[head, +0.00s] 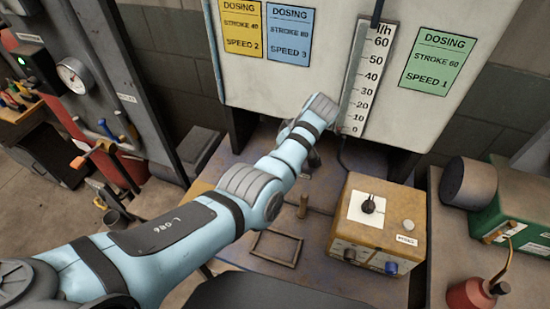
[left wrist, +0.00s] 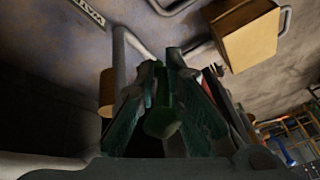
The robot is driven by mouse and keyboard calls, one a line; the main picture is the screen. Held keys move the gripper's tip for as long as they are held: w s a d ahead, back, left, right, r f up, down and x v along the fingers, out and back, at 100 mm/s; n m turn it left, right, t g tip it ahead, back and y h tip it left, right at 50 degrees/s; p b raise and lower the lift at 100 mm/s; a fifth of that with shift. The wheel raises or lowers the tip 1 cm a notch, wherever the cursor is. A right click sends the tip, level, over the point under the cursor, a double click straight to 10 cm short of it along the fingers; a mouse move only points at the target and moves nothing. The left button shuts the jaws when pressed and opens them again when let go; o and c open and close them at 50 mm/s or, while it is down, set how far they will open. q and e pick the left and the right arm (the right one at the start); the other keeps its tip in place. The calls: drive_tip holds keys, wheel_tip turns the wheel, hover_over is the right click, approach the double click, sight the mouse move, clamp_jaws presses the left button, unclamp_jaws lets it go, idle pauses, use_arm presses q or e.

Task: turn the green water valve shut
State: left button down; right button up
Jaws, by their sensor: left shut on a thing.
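The green valve handle (left wrist: 163,120) shows in the left wrist view, dark and partly covered, between the two fingers of my left gripper (left wrist: 164,68). The gripper is shut on it. A grey pipe (left wrist: 128,50) runs just beside the fingers, and a label (left wrist: 85,12) is at the upper left. In the head view my left arm reaches to below the dosing panel; its wrist hides the valve and most of the gripper. How far the valve is turned cannot be told. My right gripper is in neither view.
The white dosing panel (head: 300,75) with a level scale (head: 368,80) stands behind my wrist. A yellow pump box (head: 380,225) is close on the right. A green machine (head: 510,215) and a red oil can (head: 470,292) are farther right. A gauge (head: 75,76) is at left.

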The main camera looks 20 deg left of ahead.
use_arm(q)
drive_tip(key=shift+d+f, duration=0.15)
drive_tip(key=shift+f, duration=0.1)
drive_tip(key=shift+s+r, duration=0.15)
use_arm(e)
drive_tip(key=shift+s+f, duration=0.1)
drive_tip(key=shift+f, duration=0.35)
